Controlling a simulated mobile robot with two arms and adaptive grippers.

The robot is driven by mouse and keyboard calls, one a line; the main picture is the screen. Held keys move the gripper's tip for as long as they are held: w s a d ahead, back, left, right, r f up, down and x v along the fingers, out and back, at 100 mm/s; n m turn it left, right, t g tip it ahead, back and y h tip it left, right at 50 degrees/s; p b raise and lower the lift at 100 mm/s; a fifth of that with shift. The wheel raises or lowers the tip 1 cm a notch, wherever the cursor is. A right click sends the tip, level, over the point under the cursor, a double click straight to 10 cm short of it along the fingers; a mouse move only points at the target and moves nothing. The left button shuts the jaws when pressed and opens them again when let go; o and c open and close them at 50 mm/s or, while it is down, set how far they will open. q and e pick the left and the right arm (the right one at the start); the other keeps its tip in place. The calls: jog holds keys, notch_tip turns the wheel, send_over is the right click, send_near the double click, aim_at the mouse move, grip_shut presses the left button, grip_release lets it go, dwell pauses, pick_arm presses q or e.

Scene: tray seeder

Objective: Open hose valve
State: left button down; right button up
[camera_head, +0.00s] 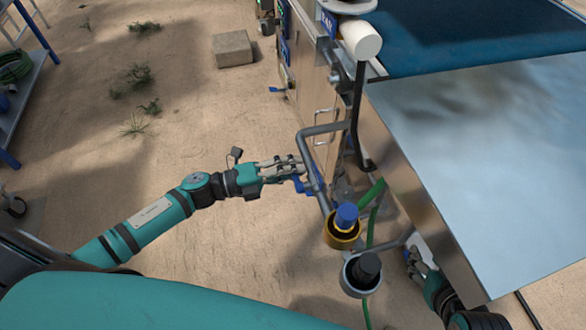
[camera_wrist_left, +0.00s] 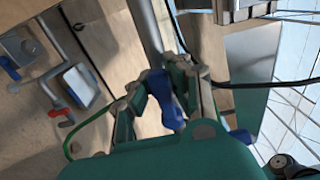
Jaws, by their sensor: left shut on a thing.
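The blue valve handle (camera_head: 302,185) sits by the grey pipe (camera_head: 310,165) on the side of the steel machine. My left gripper (camera_head: 293,168) reaches it from the left. In the left wrist view the handle (camera_wrist_left: 165,98) stands between the two fingers of my left gripper (camera_wrist_left: 165,90), and the gripper is shut on it. The fingers cover part of the handle in the head view. My right gripper (camera_head: 413,262) is at the lower right beside the steel panel's edge, partly hidden, and its opening is unclear. A green hose (camera_head: 371,195) hangs behind the pipe.
A cup with a yellow rim (camera_head: 342,241) and a grey cup (camera_head: 348,286) stick out below the pipe. A steel panel (camera_head: 480,160) fills the right. Another blue handle (camera_head: 277,89) is farther back. A stone block (camera_head: 232,49) lies on open sand.

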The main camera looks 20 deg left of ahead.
dwell(0.3)
pick_arm(q)
jog(key=c, duration=1.2)
grip_release()
jog(key=v, duration=1.2)
jog(key=shift+d, duration=0.1)
